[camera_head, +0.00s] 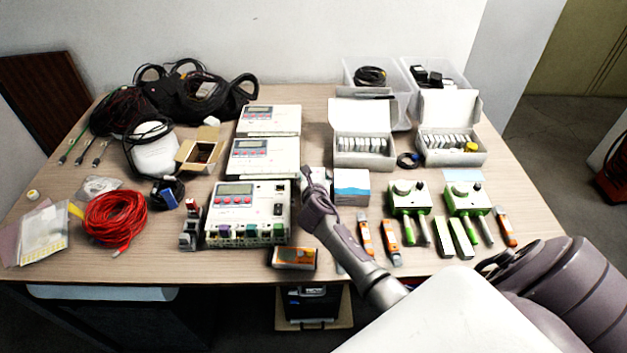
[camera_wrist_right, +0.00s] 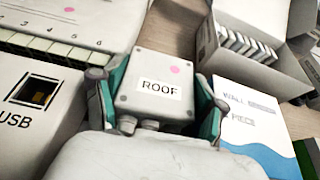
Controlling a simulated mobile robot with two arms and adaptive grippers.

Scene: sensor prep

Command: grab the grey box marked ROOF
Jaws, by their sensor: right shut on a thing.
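The grey box marked ROOF (camera_wrist_right: 150,104) sits in the middle of the right wrist view, its label facing me and a pink dot on its lid. My right gripper (camera_wrist_right: 158,82) has one green-lined finger against each side of it and is shut on the box. In the head view, my right gripper (camera_head: 313,181) reaches over the table between the large front controller and the white-and-blue box. The grey box is mostly hidden there. I cannot tell whether it touches the table. My left gripper is not in view.
The front controller (camera_head: 245,208) stands close on the left and the white-and-blue box (camera_head: 352,187) close on the right. An open white box (camera_head: 364,155) of modules is behind. Orange tools (camera_head: 390,240) and green devices (camera_head: 408,198) lie to the right. Red cable (camera_head: 115,218) lies left.

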